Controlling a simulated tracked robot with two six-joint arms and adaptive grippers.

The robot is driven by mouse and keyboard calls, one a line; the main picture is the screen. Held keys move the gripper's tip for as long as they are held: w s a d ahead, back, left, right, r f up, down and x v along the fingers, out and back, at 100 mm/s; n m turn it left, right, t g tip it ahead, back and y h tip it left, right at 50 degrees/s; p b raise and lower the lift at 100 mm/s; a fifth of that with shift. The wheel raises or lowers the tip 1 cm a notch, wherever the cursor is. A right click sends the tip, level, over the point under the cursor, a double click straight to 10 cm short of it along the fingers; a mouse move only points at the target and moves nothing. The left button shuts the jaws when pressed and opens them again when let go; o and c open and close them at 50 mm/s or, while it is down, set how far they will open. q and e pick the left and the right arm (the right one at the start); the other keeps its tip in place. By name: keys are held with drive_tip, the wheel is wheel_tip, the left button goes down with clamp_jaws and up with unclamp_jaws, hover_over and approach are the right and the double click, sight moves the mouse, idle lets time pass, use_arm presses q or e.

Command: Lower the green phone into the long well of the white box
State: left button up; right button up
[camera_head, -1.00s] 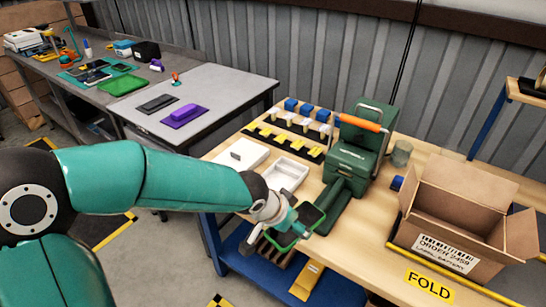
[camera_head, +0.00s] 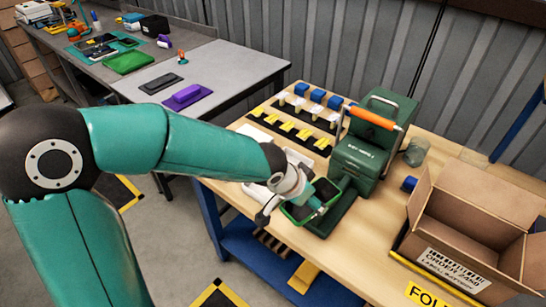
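The green phone (camera_head: 297,213), with a dark face and green rim, is at the end of my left arm, above the front part of the bench. My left gripper (camera_head: 314,204) is around it and appears shut on it; the fingertips are small and partly covered. The phone looks tilted. The white box (camera_head: 258,193) is mostly hidden behind my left forearm and wrist; a white part shows below the arm. Its long well is hidden. I cannot tell the height of the phone over the box. My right gripper is not in view.
A green press (camera_head: 362,158) with an orange handle stands close right of the phone. Behind are yellow, white and blue pieces in rows. An open carton (camera_head: 455,265) stands at the right.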

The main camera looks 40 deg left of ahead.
use_arm(q)
drive_tip(key=w+a+f+n+y, duration=0.1)
drive_tip(key=w+a+f, duration=0.2)
drive_tip(key=w+a, duration=0.35)
drive_tip(key=w+a+f+n+y, duration=0.1)
drive_tip(key=w+a+f+n, duration=0.15)
drive_tip(key=a, duration=0.75)
drive_tip(key=shift+m+h, duration=0.3)
drive_tip(key=shift+m, duration=0.25)
drive_tip(key=shift+w+a+f+b, duration=0.1)
drive_tip(key=shift+w+f+b, duration=0.1)
drive_tip(key=shift+f+b, duration=1.5)
drive_tip(key=shift+w+a+f+b, duration=0.15)
drive_tip(key=shift+f+b, duration=0.95)
drive_tip(key=shift+f, duration=1.1)
drive_tip(key=shift+d+f, duration=0.1)
drive_tip(key=shift+f, duration=0.15)
drive_tip(key=o, duration=1.3)
drive_tip(key=shift+c, duration=1.1)
drive_tip(key=shift+s, duration=0.1)
